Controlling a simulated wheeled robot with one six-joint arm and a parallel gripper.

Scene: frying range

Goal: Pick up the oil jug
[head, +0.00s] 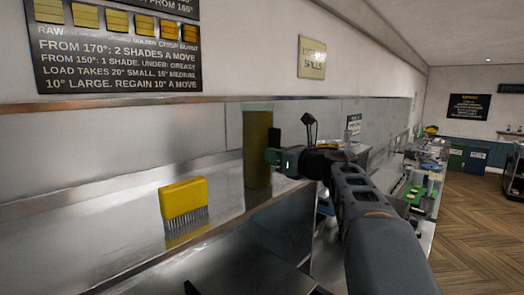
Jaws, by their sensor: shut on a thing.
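The oil jug (257,165) is a tall olive-green cylinder, upright at the steel ledge in the middle of the head view. My gripper (271,153) comes in from the right and is shut on the jug at about mid-height. One dark finger shows against the jug's right side; the other finger is hidden. The jug's base is at or just above the ledge; I cannot tell whether it touches.
A yellow brush (184,203) with bristles down stands left of the jug on the steel ledge (110,255). A steel back wall (110,150) rises behind. Green items (414,195) lie on a counter at right, and wooden floor (475,235) is open beyond.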

